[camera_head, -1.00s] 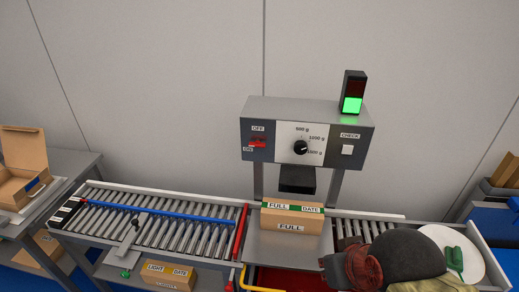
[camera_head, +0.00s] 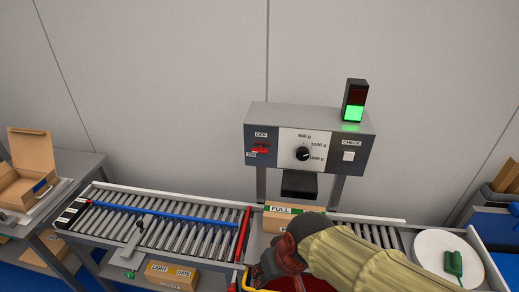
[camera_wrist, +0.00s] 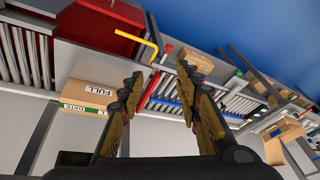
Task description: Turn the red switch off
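The red switch (camera_head: 260,149) is on the left face of the grey control box, between an OFF label above and an ON label at its lower left. It appears to point toward the ON side. My gripper (camera_head: 262,274) is below the box, in front of the cardboard box marked FULL, well apart from the switch. In the wrist view my gripper (camera_wrist: 165,100) is open, its two fingers spread with nothing between them. The switch is not visible in the wrist view.
A cardboard box marked FULL (camera_head: 285,210) sits under the control box, partly hidden by my arm. A roller conveyor (camera_head: 170,225) with a blue rail runs left. A green light (camera_head: 354,112) glows on top. A dial (camera_head: 303,154) and a CHECK button (camera_head: 348,156) are right of the switch.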

